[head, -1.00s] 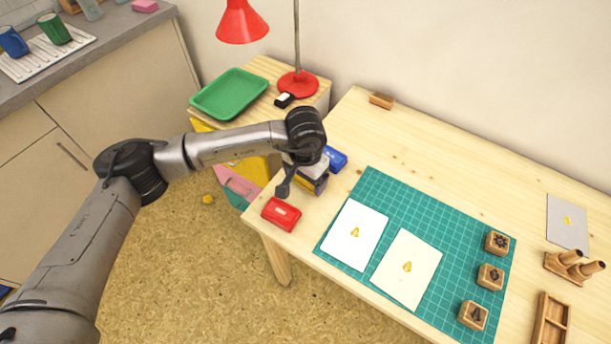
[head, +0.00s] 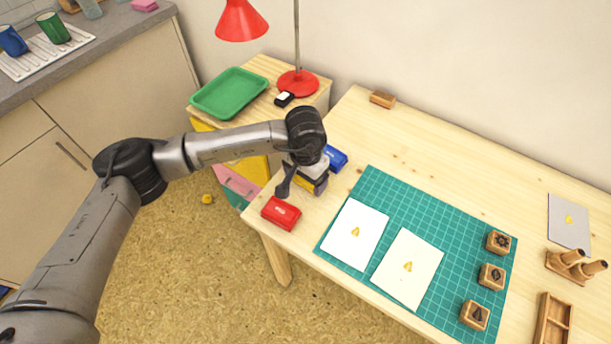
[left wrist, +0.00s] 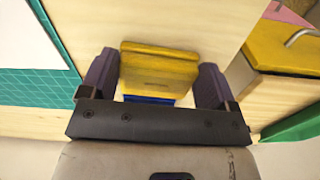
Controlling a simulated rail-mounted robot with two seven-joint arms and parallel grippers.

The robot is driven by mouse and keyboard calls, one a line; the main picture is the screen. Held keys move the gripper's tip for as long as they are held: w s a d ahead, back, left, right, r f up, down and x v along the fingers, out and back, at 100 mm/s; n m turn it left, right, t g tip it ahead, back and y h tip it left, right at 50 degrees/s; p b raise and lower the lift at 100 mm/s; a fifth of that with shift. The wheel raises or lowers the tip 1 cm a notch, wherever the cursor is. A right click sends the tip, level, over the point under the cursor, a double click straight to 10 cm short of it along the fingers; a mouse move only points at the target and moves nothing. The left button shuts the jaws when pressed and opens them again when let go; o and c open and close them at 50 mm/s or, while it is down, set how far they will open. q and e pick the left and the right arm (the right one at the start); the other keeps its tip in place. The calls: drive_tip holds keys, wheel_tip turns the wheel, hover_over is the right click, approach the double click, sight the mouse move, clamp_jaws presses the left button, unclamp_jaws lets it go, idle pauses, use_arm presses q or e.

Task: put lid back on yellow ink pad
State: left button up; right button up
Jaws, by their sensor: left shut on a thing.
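My left gripper (head: 303,186) is low over the left end of the wooden table, between the red ink pad (head: 281,213) and the blue ink pad (head: 335,158). In the left wrist view the left gripper (left wrist: 157,78) is shut on the yellow ink pad's yellow part (left wrist: 158,70), with one dark finger on each side. I cannot tell whether this is the lid alone or lid and base together. A strip of the blue ink pad (left wrist: 148,99) shows beyond it. In the head view the gripper hides most of the yellow pad. My right gripper is not in view.
A green cutting mat (head: 450,226) with two printed sheets and wooden stamps lies to the right. The table's left edge is close to the red pad. A side cabinet with a green tray (head: 229,93) and a red lamp (head: 298,83) stands behind left.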

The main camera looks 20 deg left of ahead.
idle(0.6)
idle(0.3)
use_arm(q)
drive_tip(key=o, duration=0.8)
drive_tip(key=shift+c, duration=0.2)
drive_tip(key=shift+r+p, duration=0.8)
drive_tip(key=shift+r, duration=1.05)
drive_tip(key=shift+r+p, duration=0.85)
drive_tip(key=shift+r, duration=0.8)
drive_tip(key=shift+c, duration=0.3)
